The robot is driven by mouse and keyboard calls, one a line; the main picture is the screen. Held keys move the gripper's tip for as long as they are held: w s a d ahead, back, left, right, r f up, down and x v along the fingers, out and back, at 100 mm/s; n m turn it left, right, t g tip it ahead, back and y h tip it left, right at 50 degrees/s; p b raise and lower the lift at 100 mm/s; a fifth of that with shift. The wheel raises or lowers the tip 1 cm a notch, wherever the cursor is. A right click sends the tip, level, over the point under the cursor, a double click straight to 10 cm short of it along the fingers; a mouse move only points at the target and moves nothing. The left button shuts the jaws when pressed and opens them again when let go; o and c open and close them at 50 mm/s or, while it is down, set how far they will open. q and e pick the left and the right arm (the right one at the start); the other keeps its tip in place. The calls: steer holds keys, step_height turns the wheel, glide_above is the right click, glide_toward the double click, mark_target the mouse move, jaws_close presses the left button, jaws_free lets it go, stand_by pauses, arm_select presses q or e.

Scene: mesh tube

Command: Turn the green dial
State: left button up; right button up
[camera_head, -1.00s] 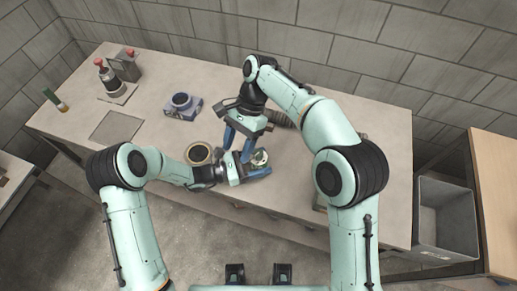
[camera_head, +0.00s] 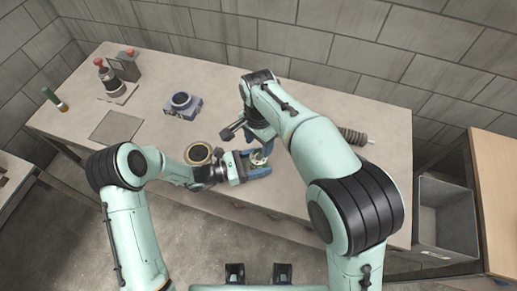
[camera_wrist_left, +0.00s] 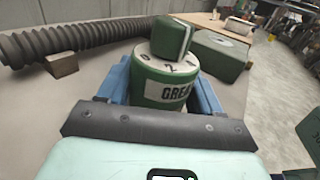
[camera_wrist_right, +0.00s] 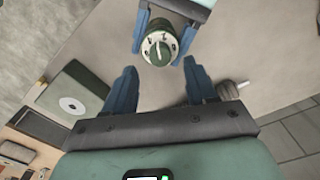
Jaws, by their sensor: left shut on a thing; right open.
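The green dial (camera_wrist_left: 172,38) is a knob with a white line on top of a green cylinder (camera_wrist_left: 165,85) with a white numbered face and a label reading "GREA". My left gripper (camera_head: 258,163) is shut around the sides of the cylinder; its blue fingers also show in the left wrist view (camera_wrist_left: 162,90). In the right wrist view the dial (camera_wrist_right: 158,50) is beyond the fingertips, with the left gripper's fingers beside it. My right gripper (camera_wrist_right: 163,75) is open and empty, apart from the dial. In the head view my right arm partly hides the dial.
A ribbed dark hose (camera_wrist_left: 75,38) lies on the table near the dial. A green box with a white disc (camera_wrist_right: 72,98) stands nearby. A blue device (camera_head: 183,106), a round black-and-tan dish (camera_head: 198,153) and a red-topped device (camera_head: 108,78) stand farther left. A grey bin (camera_head: 446,222) is right of the table.

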mark_target(259, 152)
steer(key=shift+f, duration=2.3)
steer(key=shift+c, duration=0.4)
jaws_close()
